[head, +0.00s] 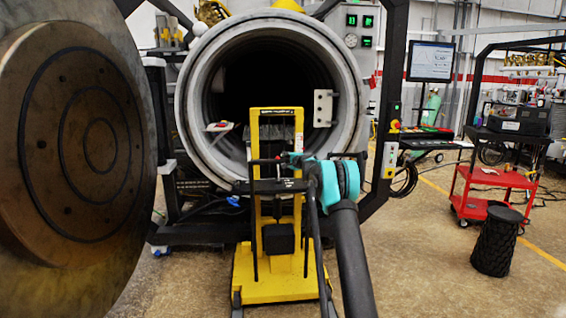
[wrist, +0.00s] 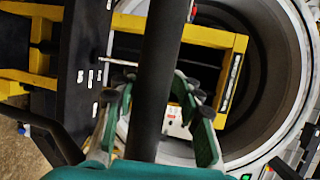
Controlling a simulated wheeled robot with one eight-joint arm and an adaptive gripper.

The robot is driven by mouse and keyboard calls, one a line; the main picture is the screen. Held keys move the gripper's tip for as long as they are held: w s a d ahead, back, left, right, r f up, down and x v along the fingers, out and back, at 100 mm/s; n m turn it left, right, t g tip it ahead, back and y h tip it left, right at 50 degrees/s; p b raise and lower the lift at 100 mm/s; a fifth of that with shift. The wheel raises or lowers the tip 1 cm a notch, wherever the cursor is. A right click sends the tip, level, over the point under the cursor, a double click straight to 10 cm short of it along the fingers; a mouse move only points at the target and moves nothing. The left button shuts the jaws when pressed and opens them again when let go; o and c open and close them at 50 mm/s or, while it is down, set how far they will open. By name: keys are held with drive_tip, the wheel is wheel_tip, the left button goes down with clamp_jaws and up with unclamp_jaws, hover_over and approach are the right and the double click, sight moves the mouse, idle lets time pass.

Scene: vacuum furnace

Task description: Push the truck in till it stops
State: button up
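The yellow truck (head: 278,287) stands on the floor in front of the open round furnace chamber (head: 197,100), its upright frame before the mouth. The frame also shows in the wrist view (wrist: 215,38), with the chamber rim (wrist: 300,75) at right. My gripper (head: 290,160) is at the truck's near side, by its black handle. In the wrist view my gripper (wrist: 160,95) has its green-padded fingers apart on either side of a black bar (wrist: 162,60), with gaps visible. Whether the bar touches the palm is unclear.
The large furnace door (head: 75,160) stands swung open at left, close to me. A control panel (head: 366,35) is right of the chamber. A red cart (head: 490,185) and a black stool (head: 496,242) stand at right. Floor between stool and truck is mostly clear.

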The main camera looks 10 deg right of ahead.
drive_tip(key=shift+o, duration=1)
drive_tip(key=shift+a, duration=0.1)
drive_tip(key=shift+a+f, duration=0.1)
drive_tip(key=v, duration=1.2)
drive_tip(key=shift+s, duration=0.1)
